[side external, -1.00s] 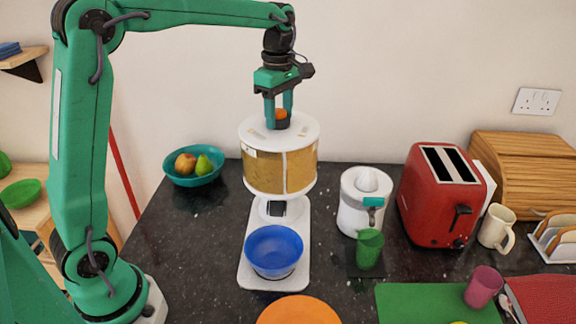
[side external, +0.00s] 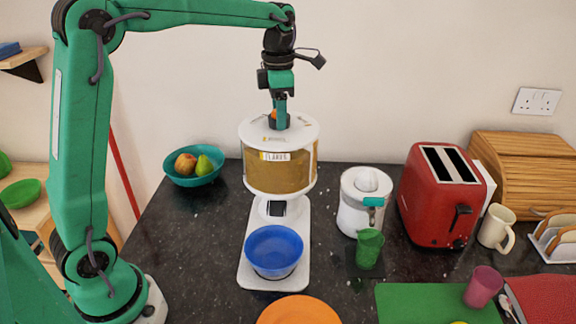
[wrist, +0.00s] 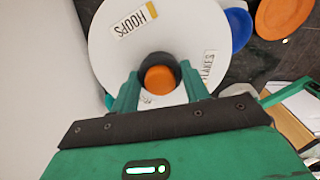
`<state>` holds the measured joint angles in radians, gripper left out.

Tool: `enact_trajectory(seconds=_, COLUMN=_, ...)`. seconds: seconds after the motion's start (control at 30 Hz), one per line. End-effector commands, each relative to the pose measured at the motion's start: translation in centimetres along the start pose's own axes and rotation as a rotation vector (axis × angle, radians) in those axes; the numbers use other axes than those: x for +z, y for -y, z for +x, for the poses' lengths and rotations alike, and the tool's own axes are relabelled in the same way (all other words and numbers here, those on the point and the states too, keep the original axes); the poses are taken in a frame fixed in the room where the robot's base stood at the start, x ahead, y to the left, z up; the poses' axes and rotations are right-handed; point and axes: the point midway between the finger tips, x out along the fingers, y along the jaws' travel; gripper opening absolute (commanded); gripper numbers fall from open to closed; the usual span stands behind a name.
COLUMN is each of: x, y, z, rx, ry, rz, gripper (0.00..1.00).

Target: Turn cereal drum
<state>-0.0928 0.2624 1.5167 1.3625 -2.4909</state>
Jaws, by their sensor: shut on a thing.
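The cereal drum (side external: 281,172) is a white-lidded cylinder with tan cereal behind clear walls, on a white stand above the counter. Its front now bears a "FLAKES" label in the side view. My gripper (side external: 279,120) points straight down over the lid and is shut on the knob, which has an orange top (wrist: 160,79) and a dark base. In the wrist view the lid (wrist: 112,48) shows a "HOOPS" label at the upper left and a "FLAKES" label at the right. A blue bowl (side external: 274,252) sits on the stand's white base (side external: 261,282) below the drum.
A teal fruit bowl (side external: 193,181) stands left of the drum. A white juicer (side external: 352,222), a green cup (side external: 369,249) and a red toaster (side external: 424,222) stand to the right. An orange plate (side external: 298,312) lies in front.

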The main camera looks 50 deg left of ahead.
Motion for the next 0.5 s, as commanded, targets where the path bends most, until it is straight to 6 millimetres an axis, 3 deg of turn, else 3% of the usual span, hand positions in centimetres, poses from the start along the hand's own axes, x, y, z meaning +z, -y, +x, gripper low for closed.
enact_trajectory(seconds=0.5, x=-0.07, y=-0.05, z=-0.21, rx=0.002, ry=0.002, rz=-0.037, gripper=0.05)
